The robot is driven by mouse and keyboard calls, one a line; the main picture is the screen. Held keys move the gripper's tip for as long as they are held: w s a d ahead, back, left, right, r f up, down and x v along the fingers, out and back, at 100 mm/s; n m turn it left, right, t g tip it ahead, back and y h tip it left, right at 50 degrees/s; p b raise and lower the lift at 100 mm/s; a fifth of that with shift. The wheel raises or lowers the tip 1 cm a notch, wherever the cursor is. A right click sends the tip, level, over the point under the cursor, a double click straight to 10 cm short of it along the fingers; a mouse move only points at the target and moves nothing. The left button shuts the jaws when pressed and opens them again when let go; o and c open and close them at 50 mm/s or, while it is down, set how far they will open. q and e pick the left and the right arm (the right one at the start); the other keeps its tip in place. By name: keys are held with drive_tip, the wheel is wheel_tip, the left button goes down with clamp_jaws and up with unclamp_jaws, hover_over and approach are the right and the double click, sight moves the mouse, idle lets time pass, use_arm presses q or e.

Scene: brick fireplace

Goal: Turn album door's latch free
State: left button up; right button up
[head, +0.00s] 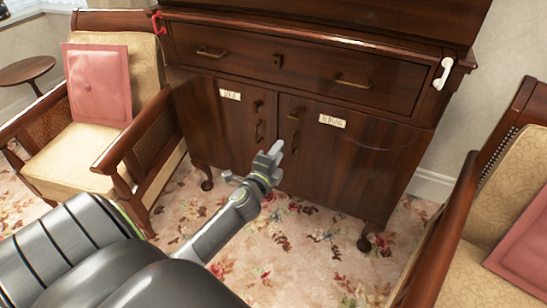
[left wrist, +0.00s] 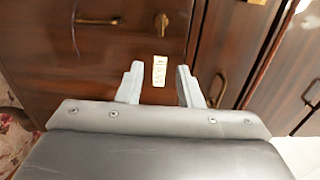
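The dark wooden cabinet has two lower doors. The right door (head: 345,155) has a pale label (head: 332,121) that seems to read "albums". By the middle gap are a small brass latch-like fitting (head: 295,113) and a brass pull (head: 294,140) on this door. The left door (head: 222,120) has a similar pair and its own label (head: 230,94). My left gripper (head: 274,152) is in front of the doors, low near the middle gap. In the left wrist view, its fingers (left wrist: 158,88) are apart and empty, with a label (left wrist: 159,70) seen between them. My right gripper is out of view.
Above the doors is a wide drawer with brass handles (head: 353,82). A red hook-like piece (head: 158,23) and a white one (head: 443,73) are at the cabinet's upper corners. Cushioned armchairs (head: 90,110) stand left and right. Floral carpet (head: 285,245) lies open before the cabinet.

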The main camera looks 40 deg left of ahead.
use_arm(q)
drive_tip(key=shift+v, duration=1.2)
